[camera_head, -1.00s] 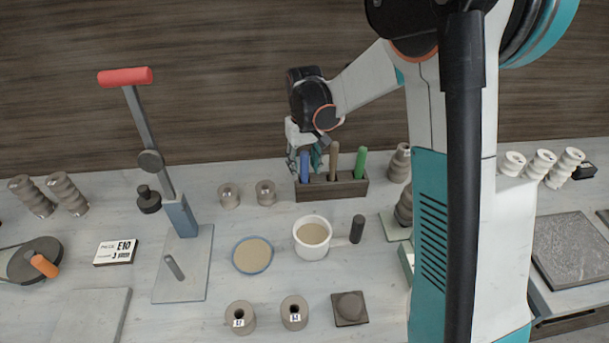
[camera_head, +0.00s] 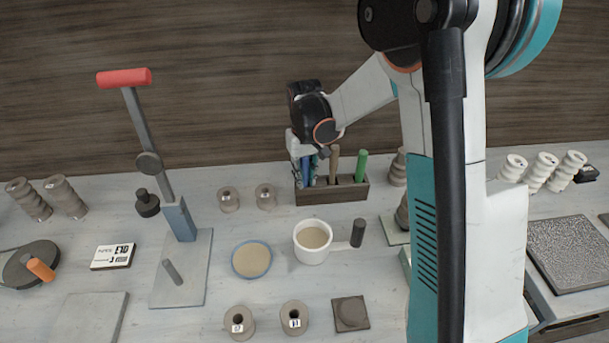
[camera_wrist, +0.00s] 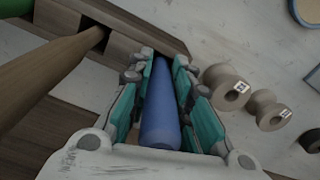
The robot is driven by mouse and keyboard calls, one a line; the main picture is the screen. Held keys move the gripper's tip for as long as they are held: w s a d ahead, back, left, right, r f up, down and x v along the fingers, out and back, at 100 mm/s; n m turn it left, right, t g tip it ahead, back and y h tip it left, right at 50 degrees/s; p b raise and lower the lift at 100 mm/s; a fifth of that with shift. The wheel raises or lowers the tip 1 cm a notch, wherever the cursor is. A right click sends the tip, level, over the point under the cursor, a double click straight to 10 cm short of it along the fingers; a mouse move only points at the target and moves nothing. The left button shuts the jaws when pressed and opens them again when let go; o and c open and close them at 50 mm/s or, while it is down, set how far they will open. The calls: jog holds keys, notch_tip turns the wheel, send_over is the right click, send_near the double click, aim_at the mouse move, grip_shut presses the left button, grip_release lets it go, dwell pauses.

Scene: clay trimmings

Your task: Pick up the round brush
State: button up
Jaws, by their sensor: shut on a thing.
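Three upright handles stand in a dark wooden holder block (camera_head: 335,193) at the back of the bench: a blue one (camera_head: 313,168), a wooden tan one (camera_head: 334,164) and a green one (camera_head: 361,166). The brush ends are hidden in the block, so I cannot tell their shapes. My gripper (camera_head: 304,176) is at the block's left end. In the wrist view the teal fingers of my gripper (camera_wrist: 160,72) are shut on the blue handle (camera_wrist: 161,115), one on each side. The handle's lower end is hidden at the block. The tan handle (camera_wrist: 48,72) stands close beside the fingers.
Two small spools (camera_head: 228,199) (camera_head: 266,196) stand left of the block. A white cup (camera_head: 312,249) of tan liquid and a blue-rimmed dish (camera_head: 252,260) are in front. A red-handled lever press (camera_head: 181,220) stands further left. A dark wooden wall rises behind.

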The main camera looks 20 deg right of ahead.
notch_tip(320, 180, up, 20)
jog(key=p, duration=0.5)
jog(key=shift+p, duration=0.3)
dwell(0.3)
